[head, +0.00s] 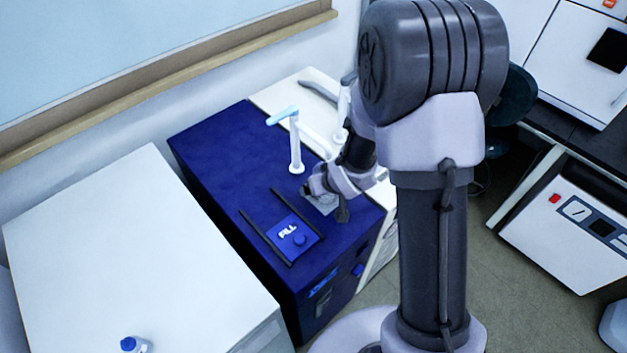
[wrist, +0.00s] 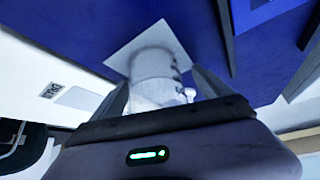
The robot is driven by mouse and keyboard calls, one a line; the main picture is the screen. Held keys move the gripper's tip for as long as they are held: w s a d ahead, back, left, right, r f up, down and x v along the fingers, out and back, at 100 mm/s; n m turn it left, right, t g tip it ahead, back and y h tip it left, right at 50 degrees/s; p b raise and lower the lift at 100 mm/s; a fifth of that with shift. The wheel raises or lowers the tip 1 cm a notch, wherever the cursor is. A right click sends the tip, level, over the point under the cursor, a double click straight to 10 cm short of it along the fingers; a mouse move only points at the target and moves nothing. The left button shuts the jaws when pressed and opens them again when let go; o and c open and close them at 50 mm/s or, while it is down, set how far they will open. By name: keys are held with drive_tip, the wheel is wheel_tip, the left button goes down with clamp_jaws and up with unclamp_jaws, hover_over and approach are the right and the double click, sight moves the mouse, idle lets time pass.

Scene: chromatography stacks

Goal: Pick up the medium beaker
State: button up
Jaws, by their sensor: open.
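A clear beaker (wrist: 154,68) stands on a pale square pad (wrist: 122,55) on the blue top in the wrist view. My gripper (wrist: 160,85) is open, with one finger on each side of the beaker. I cannot tell whether the fingers touch it. In the head view my gripper (head: 325,188) is low over the blue cabinet, and the pad (head: 318,206) shows below it. The beaker is mostly hidden there by the gripper, and its size against other beakers cannot be judged.
The blue cabinet (head: 215,150) carries a white stand with a pale blue head (head: 294,140) behind my gripper, and a framed panel with a knob (head: 287,232) to the left. A white cabinet (head: 110,240) stands at the left, with a blue-capped bottle (head: 134,345).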

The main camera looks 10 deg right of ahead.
drive_tip(key=shift+w+d, duration=0.15)
drive_tip(key=shift+s+d+r, duration=0.15)
drive_tip(key=shift+s+r, duration=0.1)
drive_tip(key=shift+s, duration=0.3)
drive_tip(key=c, duration=0.4)
drive_tip(key=shift+w+f, duration=0.1)
drive_tip(key=shift+w, duration=0.1)
drive_tip(key=c, duration=1.5)
